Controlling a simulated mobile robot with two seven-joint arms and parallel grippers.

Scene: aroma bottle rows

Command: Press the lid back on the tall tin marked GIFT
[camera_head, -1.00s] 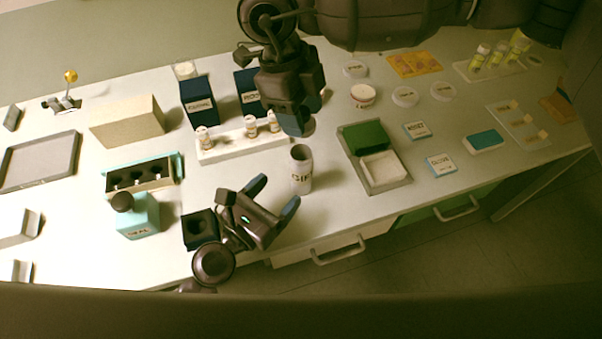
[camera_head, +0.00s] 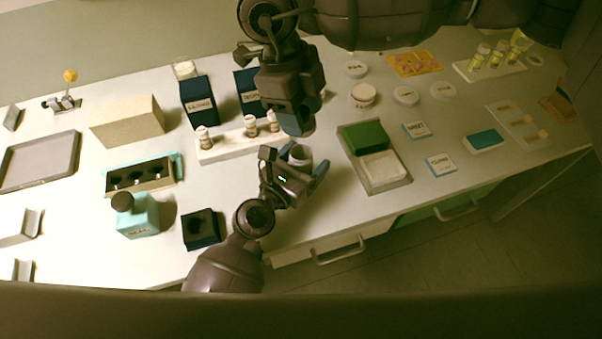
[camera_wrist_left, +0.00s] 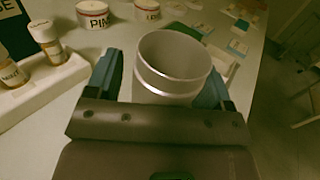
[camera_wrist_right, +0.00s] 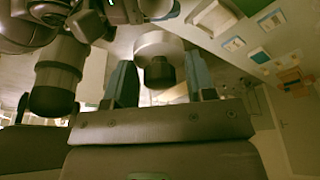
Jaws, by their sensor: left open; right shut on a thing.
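The tall tin marked GIFT (camera_head: 300,153) is a light grey cylinder standing upright on the table. Its open, lidless top shows in the left wrist view (camera_wrist_left: 170,85). My left gripper (camera_head: 294,172) is open, with one finger on each side of the tin, as the left wrist view shows (camera_wrist_left: 160,85). My right gripper (camera_head: 297,128) is above and behind the tin, pointing down. In the right wrist view it (camera_wrist_right: 160,82) is shut on the dark knob of a round pale lid (camera_wrist_right: 155,45). The lid is hidden in the head view.
A white rack with small bottles (camera_head: 240,145) stands behind and left of the tin. A tray with a green block (camera_head: 390,185) is to the right. A dark holder (camera_head: 202,230) and a teal bottle (camera_head: 138,220) are at the front left. The table's front edge is close.

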